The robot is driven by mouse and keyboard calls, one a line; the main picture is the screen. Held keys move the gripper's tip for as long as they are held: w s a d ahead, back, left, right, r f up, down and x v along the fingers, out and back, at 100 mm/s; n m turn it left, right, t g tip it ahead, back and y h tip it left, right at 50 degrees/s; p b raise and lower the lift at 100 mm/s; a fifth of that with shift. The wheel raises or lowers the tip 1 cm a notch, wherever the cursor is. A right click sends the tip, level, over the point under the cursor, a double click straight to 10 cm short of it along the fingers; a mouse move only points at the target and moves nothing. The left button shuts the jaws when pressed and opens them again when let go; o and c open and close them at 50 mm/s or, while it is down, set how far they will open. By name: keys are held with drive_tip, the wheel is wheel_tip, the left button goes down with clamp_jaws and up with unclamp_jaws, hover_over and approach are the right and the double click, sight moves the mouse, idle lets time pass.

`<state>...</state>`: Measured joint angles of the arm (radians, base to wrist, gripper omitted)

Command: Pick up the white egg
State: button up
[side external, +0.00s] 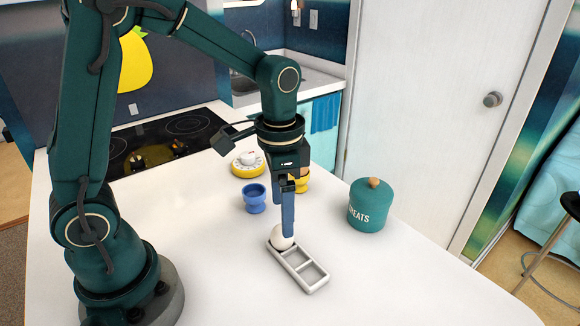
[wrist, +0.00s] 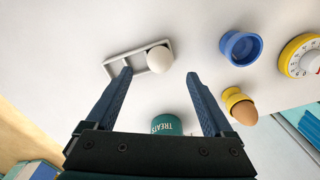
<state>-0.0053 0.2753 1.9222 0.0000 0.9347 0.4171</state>
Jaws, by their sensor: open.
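The white egg (wrist: 159,59) sits in the end compartment of a small grey-white divided tray (wrist: 114,69) in the wrist view. In the side external view the egg (side external: 282,242) is at the far-left end of the tray (side external: 309,282), partly hidden behind my finger. My gripper (side external: 287,234) points down over that end of the tray. In the wrist view my gripper (wrist: 160,74) is open, with its blue fingers apart and the egg showing between and beyond the tips. Nothing is held. I cannot tell whether a finger touches the egg.
A blue egg cup (wrist: 241,48) and a yellow cup with a brown egg (wrist: 242,112) stand nearby. A yellow timer (side external: 248,164) stands farther back. A teal treats jar (side external: 371,206) stands right of my gripper. The front counter is clear.

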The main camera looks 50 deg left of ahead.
sight(282, 237)
drive_tip(key=shift+s+f, duration=0.1)
drive_tip(key=shift+f, duration=2.55)
clamp_jaws()
